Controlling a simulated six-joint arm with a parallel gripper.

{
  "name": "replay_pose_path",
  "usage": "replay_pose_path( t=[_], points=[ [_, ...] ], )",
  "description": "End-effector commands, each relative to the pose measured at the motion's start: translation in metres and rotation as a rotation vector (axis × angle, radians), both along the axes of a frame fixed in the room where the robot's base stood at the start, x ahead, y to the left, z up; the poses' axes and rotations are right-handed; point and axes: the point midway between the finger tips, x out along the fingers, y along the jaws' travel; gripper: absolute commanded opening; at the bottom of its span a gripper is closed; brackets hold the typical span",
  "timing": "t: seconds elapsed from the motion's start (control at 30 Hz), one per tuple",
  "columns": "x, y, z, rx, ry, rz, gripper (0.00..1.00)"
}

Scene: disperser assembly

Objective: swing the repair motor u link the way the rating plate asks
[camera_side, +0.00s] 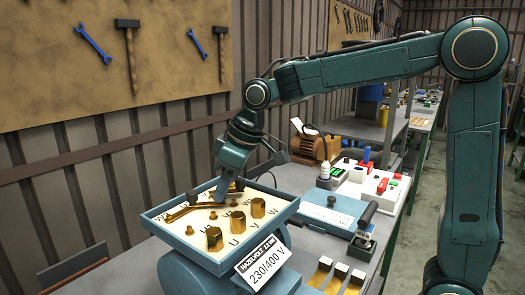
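The open motor terminal box (168,237) is blue with a cream board inside. Its front row has large brass nuts above the letters U, V and W; smaller brass posts stand behind. A white rating plate (266,263) on its front corner reads 230/400 V. A long brass link (184,211) lies at the back left of the board, its right end close to my gripper. My gripper (220,198) points down over the back of the board. Its fingertips are small and partly merge with the brass, so I cannot tell whether they hold the link.
Brass strips (321,272) lie on the bench right of the motor. A blue case (330,212), a black-handled tool (364,228) and a white unit with red and green parts (374,186) stand farther right. Wrenches and hammers (128,50) hang on the wall board.

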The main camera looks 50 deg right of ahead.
Motion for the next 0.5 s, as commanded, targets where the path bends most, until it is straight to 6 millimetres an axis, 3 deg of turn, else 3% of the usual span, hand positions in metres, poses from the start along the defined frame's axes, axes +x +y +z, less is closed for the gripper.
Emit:
replay_pose_path(
  t=[0.5],
  points=[
    [0.0030, -0.0034, 0.0000, 0.001, -0.001, 0.047, 0.00]
  ],
)
